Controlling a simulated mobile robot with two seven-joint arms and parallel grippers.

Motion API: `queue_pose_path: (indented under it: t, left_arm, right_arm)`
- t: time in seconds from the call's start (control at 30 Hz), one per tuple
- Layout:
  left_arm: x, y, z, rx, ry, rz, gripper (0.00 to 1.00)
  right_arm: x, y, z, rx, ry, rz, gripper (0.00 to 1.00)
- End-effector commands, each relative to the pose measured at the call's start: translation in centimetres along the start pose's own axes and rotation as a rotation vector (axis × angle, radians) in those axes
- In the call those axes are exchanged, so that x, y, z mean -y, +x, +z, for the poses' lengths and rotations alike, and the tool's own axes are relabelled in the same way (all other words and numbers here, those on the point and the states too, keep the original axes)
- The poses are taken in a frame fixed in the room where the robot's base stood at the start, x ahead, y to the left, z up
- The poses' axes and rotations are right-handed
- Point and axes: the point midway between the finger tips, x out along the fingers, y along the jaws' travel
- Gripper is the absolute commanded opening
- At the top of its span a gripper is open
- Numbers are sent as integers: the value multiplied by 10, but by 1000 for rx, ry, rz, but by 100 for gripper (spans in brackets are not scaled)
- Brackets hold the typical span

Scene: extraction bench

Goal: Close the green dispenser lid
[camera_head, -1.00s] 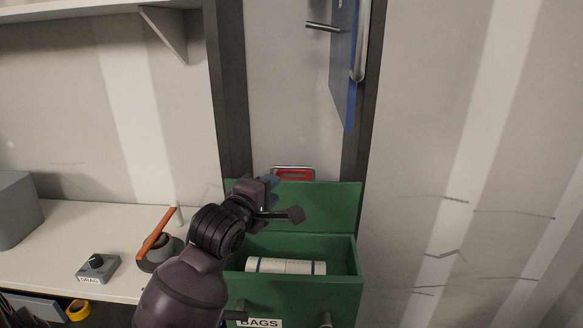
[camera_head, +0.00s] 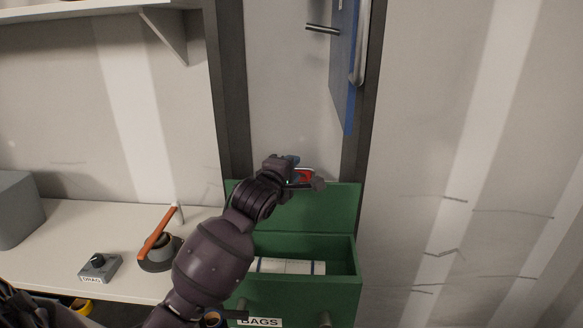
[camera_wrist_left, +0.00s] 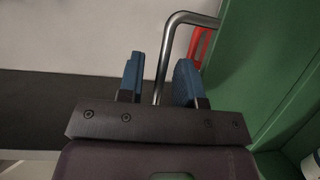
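The green dispenser is an open-topped box (camera_head: 300,291) with a "BAGS" label. Its green lid (camera_head: 335,207) stands upright at the back, so the dispenser is open. A metal bar handle with red behind it (camera_head: 305,174) shows at the lid's top edge, partly hidden by my gripper. My left gripper (camera_head: 304,181) is at that handle. In the left wrist view, its blue-padded fingers (camera_wrist_left: 159,72) are open, one on each side of the metal bar (camera_wrist_left: 166,48). The bar looks close to the left finger; I cannot tell if they touch. My right gripper is not in view.
A white roll (camera_head: 290,267) lies inside the box. A blue panel (camera_head: 346,70) with a metal handle hangs above right. On the left, a bench (camera_head: 85,222) carries a grey knob box (camera_head: 99,267) and an orange-handled tool (camera_head: 157,236). The wall at right is bare.

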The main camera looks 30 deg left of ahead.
Motion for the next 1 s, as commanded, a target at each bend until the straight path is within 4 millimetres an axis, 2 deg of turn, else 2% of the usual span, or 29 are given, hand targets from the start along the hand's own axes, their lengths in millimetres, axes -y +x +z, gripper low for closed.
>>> queue_pose_path:
  t: [0.3, 0.53, 1.0]
  left_arm:
    - [0, 2, 0, 0, 1, 0, 32]
    - [0, 2, 0, 0, 1, 0, 0]
    - [2, 4, 2, 1, 5, 15, 0]
  right_arm:
    - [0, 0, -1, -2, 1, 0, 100]
    - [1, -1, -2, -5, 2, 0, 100]
    - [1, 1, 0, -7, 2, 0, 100]
